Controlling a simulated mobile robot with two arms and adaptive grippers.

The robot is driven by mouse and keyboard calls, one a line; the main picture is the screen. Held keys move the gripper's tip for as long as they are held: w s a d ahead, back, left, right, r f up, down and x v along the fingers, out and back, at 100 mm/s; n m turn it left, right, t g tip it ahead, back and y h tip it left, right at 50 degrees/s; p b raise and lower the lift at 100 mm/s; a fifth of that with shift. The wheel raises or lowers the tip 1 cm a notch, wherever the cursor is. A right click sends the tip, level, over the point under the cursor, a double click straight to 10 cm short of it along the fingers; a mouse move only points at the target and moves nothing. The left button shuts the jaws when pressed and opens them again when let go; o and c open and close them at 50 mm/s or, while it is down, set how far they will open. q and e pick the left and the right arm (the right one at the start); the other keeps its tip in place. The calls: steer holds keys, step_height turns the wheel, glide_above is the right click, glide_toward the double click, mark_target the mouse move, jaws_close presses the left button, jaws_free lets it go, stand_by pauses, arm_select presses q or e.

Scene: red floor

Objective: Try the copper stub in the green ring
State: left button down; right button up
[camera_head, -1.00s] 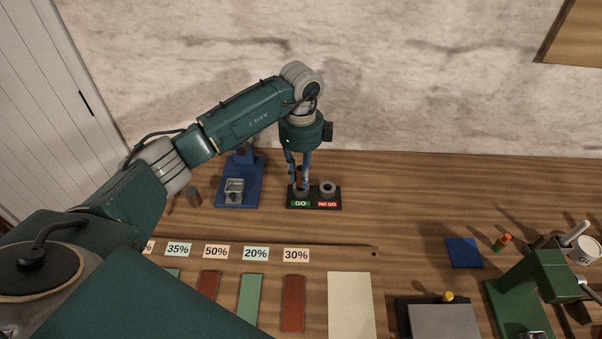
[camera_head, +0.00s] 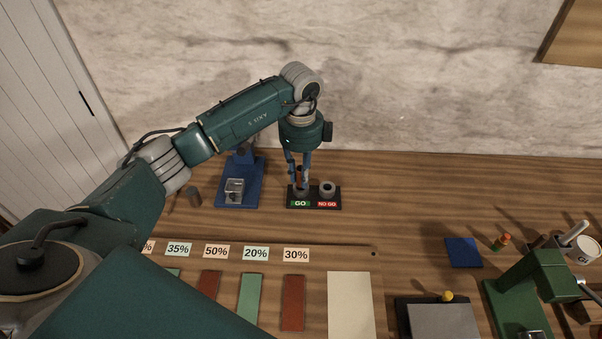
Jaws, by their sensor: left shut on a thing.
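My left gripper (camera_head: 299,178) points straight down over the ring gauge block (camera_head: 325,197) at the back of the bench. It is shut on the copper stub (camera_head: 299,174), a thin reddish-brown piece between its fingers. The stub stands upright at the ring with the green GO label (camera_head: 300,203). The fingers partly cover that ring, so I cannot tell how deep the stub sits in it. The other ring (camera_head: 327,188), with the red NO GO label (camera_head: 327,204), is free to its right. My right gripper is not in view.
Labelled strips (camera_head: 250,297) lie in front. A green device (camera_head: 530,285) and a blue pad (camera_head: 464,252) are at right.

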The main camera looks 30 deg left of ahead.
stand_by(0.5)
arm_select(q)
steer(key=shift+f, duration=0.2)
steer(key=shift+f+b, duration=0.65)
steer(key=shift+f, duration=0.25)
stand_by(0.3)
steer(key=shift+r, duration=0.2)
stand_by(0.6)
steer(key=shift+r+p, duration=0.85)
steer(key=shift+r, duration=0.1)
steer(key=shift+r+p, duration=1.85)
steer(key=shift+r, duration=0.7)
steer(key=shift+f, duration=0.1)
